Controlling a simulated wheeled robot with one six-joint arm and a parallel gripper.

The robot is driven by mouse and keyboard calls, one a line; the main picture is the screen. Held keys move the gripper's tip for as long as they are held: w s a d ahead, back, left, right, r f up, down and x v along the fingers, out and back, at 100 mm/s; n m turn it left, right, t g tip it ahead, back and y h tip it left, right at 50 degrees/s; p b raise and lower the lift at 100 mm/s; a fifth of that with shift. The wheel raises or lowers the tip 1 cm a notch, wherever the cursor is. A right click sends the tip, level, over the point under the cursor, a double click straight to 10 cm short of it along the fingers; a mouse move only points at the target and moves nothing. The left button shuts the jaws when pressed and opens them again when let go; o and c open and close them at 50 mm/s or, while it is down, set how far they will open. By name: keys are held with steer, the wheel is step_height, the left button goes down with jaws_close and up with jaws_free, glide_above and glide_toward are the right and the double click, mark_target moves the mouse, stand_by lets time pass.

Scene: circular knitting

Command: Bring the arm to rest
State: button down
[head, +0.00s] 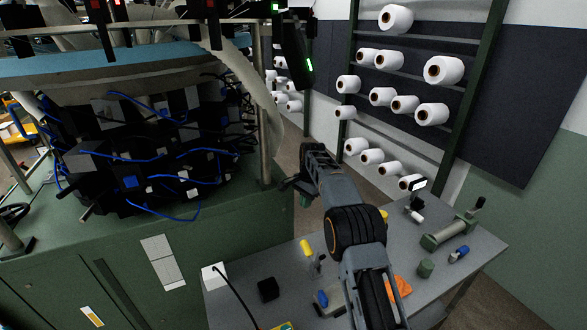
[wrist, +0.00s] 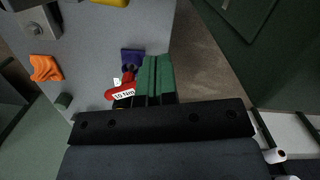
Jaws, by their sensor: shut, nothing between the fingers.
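My arm reaches out over the grey work table (head: 400,245) in the head view. My gripper (head: 303,199) is at its far end, beside the table's far left edge and close to the right side of the green knitting machine (head: 215,235). In the wrist view the two green fingers of my gripper (wrist: 155,58) lie side by side, shut, with nothing between them. A red item marked 10 Nm (wrist: 123,93) shows just left of the fingers; whether it touches them I cannot tell.
White yarn cones (head: 432,114) sit on a rack behind. The table bears an orange cloth (head: 401,286), a green cylinder (head: 426,268), a yellow-handled tool (head: 306,247), a black block (head: 268,289) and a white box (head: 213,275). Bare floor (wrist: 215,65) shows right of the fingers.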

step_height(320, 180, down, 4)
steer(key=s+f+n, duration=0.1)
steer(key=s+n, duration=0.1)
steer(key=n, duration=0.2)
steer(key=s+d+r+n, duration=0.1)
steer(key=s+r, duration=0.1)
steer(key=s, duration=0.3)
steer(key=s+d+r+n+t, duration=0.1)
steer(key=s+r+n, duration=0.1)
steer(key=s, duration=0.3)
steer(key=s+d+r+n, duration=0.1)
steer(key=s+r+n, duration=0.1)
steer(key=s+r, duration=0.2)
steer(key=shift+s+d+h, duration=0.2)
steer(key=shift+s, duration=0.25)
steer(key=shift+s+d+h, duration=0.2)
steer(key=shift+s, duration=0.25)
steer(key=s+d+r+t, duration=0.1)
steer(key=s+r+t, duration=0.1)
steer(key=s, duration=0.7)
steer(key=s+d+r+n+t, duration=0.1)
steer(key=s+r, duration=0.3)
steer(key=s, duration=0.5)
steer(key=shift+s+r+n+t, duration=0.2)
steer(key=shift+n+t, duration=0.1)
steer(key=shift+t, duration=0.4)
